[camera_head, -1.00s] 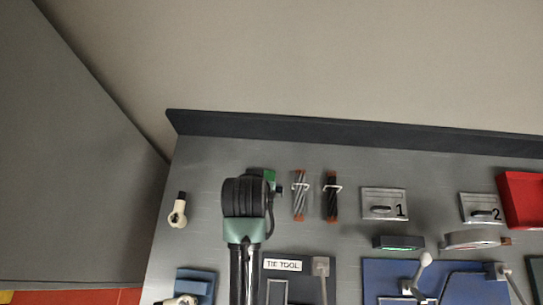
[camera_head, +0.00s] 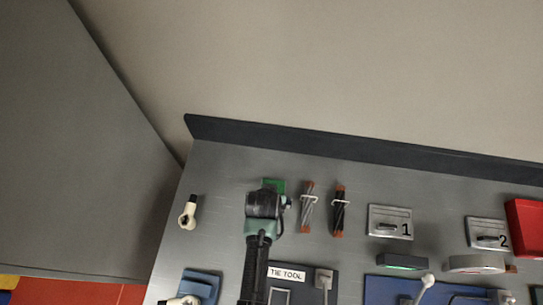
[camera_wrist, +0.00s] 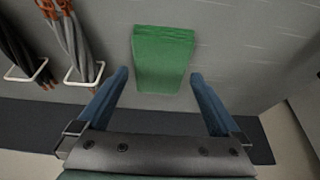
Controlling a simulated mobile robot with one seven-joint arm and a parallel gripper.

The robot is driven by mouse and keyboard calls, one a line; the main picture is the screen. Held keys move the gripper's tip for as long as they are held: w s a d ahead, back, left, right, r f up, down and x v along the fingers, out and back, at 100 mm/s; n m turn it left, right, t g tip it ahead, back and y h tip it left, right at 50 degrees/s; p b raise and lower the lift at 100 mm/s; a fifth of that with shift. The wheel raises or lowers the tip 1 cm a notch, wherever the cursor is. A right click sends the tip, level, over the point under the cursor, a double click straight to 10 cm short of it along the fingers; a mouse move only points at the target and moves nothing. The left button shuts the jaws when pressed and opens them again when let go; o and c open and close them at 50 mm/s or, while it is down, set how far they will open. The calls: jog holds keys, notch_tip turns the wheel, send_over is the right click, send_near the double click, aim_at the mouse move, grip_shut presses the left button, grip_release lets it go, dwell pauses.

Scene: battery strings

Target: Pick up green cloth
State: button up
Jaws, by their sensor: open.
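The green cloth (camera_wrist: 163,60) lies flat and looks folded on the grey metal worktop in the wrist view. In the head view only a small green part of the cloth (camera_head: 274,185) shows behind my arm's end. My gripper (camera_wrist: 160,82) is open, with its two blue fingers apart. In the wrist view the cloth's near part lies between the fingertips and the rest extends past them. I cannot tell how high the fingers are above the worktop. In the head view my wrist hides the fingers.
A grey cable bundle (camera_head: 308,207) and a black cable bundle (camera_head: 339,211) lie in white holders right of the cloth. Metal plates marked 1 (camera_head: 390,222) and 2 (camera_head: 487,233) lie further right. A dark raised edge (camera_head: 350,145) runs behind. Bare worktop (camera_head: 225,190) lies left.

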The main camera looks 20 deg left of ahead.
jog(key=shift+x, duration=1.05)
jog(key=c, duration=1.1)
jog(key=shift+r, duration=0.1)
notch_tip(320, 180, up, 10)
jog(key=shift+f+b, duration=0.1)
jog(key=shift+b, duration=0.45)
